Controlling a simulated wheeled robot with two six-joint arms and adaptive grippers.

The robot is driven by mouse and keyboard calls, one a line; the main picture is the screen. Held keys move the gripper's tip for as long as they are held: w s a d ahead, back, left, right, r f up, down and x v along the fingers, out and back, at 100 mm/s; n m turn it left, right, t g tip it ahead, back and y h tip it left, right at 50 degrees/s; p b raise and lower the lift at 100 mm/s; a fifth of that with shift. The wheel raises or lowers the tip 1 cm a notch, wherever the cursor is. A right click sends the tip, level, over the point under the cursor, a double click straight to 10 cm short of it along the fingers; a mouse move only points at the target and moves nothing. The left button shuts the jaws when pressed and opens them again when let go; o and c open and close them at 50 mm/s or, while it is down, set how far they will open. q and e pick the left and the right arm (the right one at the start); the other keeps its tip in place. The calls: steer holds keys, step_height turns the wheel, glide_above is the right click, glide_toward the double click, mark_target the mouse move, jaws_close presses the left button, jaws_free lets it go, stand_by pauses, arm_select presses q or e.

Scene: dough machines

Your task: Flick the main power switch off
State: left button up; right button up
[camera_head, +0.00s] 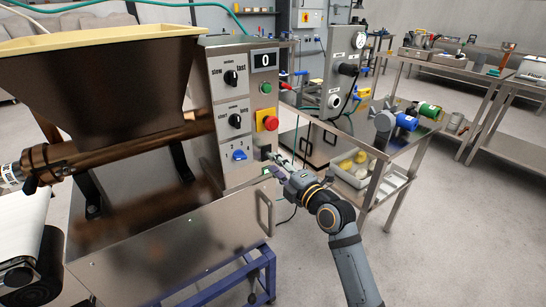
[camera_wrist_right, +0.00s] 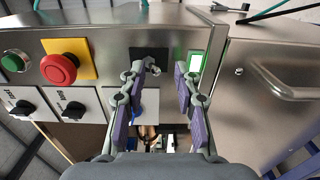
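The main power switch is a dark square plate (camera_wrist_right: 150,54) with a small silver toggle. In the wrist view it sits between the red stop button and a lit green lamp (camera_wrist_right: 196,62). In the head view the dark plate (camera_head: 265,152) is low on the machine's control panel, with the green lamp just below it. My right gripper (camera_head: 274,165) is in front of this part of the panel. Its purple-padded fingers (camera_wrist_right: 160,77) are apart, with the plate showing between and behind them. I cannot tell whether a finger touches the toggle. My left gripper is not in view.
A red stop button (camera_head: 268,121) on yellow, a green button (camera_head: 266,87), black knobs (camera_head: 232,78) and a blue knob (camera_head: 239,155) share the panel. A metal handle (camera_head: 265,212) is below. A steel table (camera_head: 412,150) with a white bin stands at right.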

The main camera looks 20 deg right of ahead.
steer(key=shift+s, duration=0.1)
steer(key=shift+s+d+r, duration=0.1)
steer(key=shift+s+r, duration=0.1)
steer(key=shift+p+v, duration=0.5)
steer(key=shift+v, duration=2.5)
step_height(320, 180, up, 10)
